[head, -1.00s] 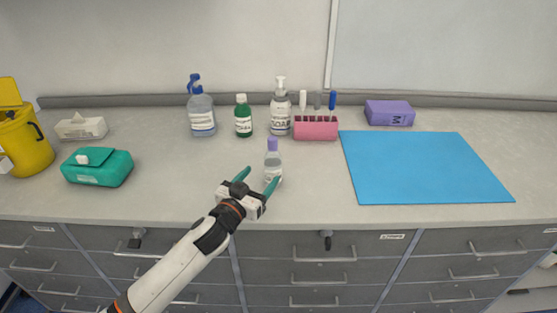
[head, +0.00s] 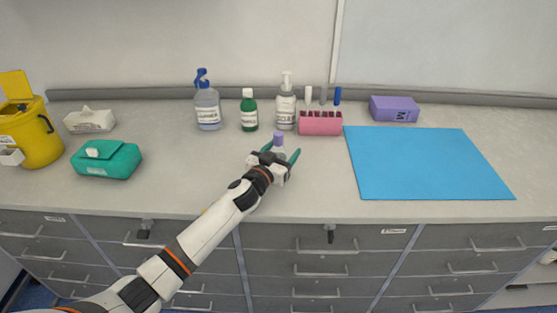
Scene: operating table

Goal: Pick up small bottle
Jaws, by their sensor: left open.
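The small bottle (head: 278,140), clear with a purple cap, stands upright on the counter in the middle of the head view. My left gripper (head: 282,152) is open, with its teal fingers on either side of the bottle. The gripper's body hides the bottle's lower part, so I cannot tell whether the fingers touch it. My right gripper is not in view.
Behind stand a blue-topped spray bottle (head: 207,110), a green bottle (head: 249,112), a soap pump bottle (head: 286,108) and a pink rack (head: 320,123). A blue mat (head: 430,165) lies right. A teal wipes pack (head: 106,160) lies left. The counter front (head: 180,190) is clear.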

